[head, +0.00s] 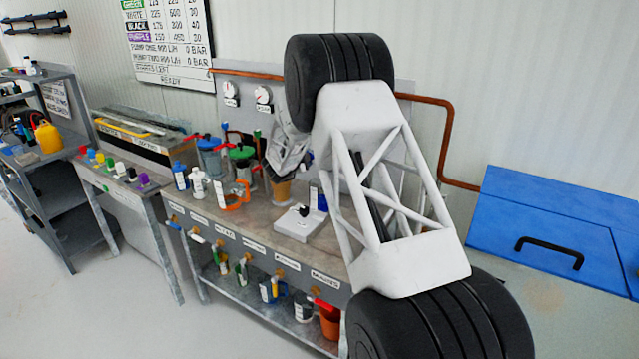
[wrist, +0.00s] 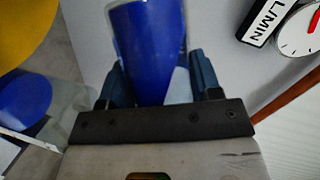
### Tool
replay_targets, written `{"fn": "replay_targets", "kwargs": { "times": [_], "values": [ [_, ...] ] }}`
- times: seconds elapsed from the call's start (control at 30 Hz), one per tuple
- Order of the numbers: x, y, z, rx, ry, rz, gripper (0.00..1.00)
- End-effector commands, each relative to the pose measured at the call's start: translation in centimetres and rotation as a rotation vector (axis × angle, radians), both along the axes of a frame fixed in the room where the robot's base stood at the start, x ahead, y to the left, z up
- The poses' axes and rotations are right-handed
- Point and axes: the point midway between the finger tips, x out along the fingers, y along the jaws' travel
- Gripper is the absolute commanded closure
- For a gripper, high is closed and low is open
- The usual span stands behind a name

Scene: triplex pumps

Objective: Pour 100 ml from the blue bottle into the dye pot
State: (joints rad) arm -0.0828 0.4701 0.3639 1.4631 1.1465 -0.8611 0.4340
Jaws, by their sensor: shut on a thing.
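My gripper (wrist: 158,85) is shut on a blue bottle (wrist: 148,45), whose smooth side fills the space between the two fingers in the wrist view. A pale patch, perhaps a label, shows on its lower right. In the head view my gripper (head: 287,165) is above the bench, partly hidden by my arm; a small blue patch beside it may be the held bottle. A tan, cup-like vessel (head: 280,192) stands just below the gripper. I cannot tell if it is the dye pot. Any liquid and the bottle's mouth are not clearly visible.
The metal bench (head: 225,222) carries a blue bottle (head: 180,176), a white bottle (head: 197,184), an orange clamp-like part (head: 238,196) and a light flat device (head: 300,224). Lidded jars stand behind. Gauges (head: 263,95) and copper pipe (head: 446,140) line the wall. A blue box (head: 560,225) is right.

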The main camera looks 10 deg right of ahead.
Motion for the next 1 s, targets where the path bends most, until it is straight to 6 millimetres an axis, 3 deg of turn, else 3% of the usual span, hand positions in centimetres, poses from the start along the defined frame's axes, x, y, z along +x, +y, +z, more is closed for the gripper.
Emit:
{"fn": "replay_targets", "kwargs": {
  "times": [1.0],
  "values": [
    [0.06,0.02,-0.28,0.040,-0.072,0.000,0.71]
  ]
}}
